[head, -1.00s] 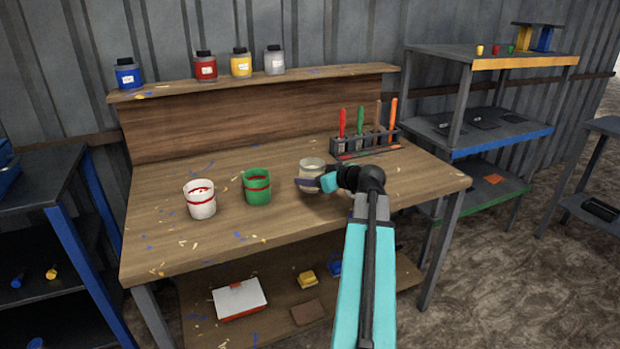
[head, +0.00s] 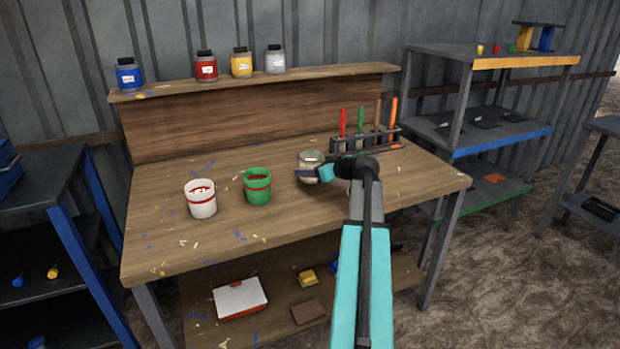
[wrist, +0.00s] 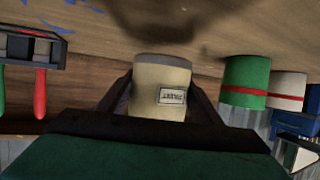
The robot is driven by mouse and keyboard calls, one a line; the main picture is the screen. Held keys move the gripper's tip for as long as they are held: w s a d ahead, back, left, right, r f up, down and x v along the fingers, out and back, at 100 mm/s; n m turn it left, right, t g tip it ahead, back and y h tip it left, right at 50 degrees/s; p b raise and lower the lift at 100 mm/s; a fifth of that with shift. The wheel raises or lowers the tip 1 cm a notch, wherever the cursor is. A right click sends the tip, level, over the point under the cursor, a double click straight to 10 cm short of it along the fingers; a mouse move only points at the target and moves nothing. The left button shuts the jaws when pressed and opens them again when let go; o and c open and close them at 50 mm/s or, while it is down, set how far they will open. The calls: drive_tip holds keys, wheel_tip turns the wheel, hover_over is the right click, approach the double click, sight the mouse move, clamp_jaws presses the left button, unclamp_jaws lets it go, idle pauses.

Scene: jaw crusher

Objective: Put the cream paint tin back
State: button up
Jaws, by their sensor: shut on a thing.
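The cream paint tin (head: 311,159) is on or just above the bench top, right of the green tin; the head view does not settle whether it touches the wood. It also shows in the wrist view (wrist: 160,85), with a small label, between the two fingers. My gripper (head: 310,175) is shut on the cream tin from the front right. In the wrist view, my gripper (wrist: 160,105) has one finger on each side of it. The tin's lower part is partly hidden by my gripper in the head view.
A green tin (head: 257,187) and a white tin (head: 201,199) stand left on the workbench (head: 300,235). A tool rack (head: 366,142) stands at the back right. Several paint jars, including a blue one (head: 129,76), line the raised shelf (head: 330,73). Front bench space is clear.

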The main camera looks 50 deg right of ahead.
drive_tip(key=shift+w+d, duration=0.1)
drive_tip(key=shift+w+d, duration=0.2)
drive_tip(key=shift+f, duration=1.75)
drive_tip(key=shift+f, duration=0.1)
drive_tip(key=o, duration=1.5)
drive_tip(key=v, duration=1.1)
drive_tip(key=shift+s+r, duration=0.25)
drive_tip(key=shift+s, duration=0.05)
drive_tip(key=shift+s+r, duration=0.1)
drive_tip(key=shift+s, duration=0.05)
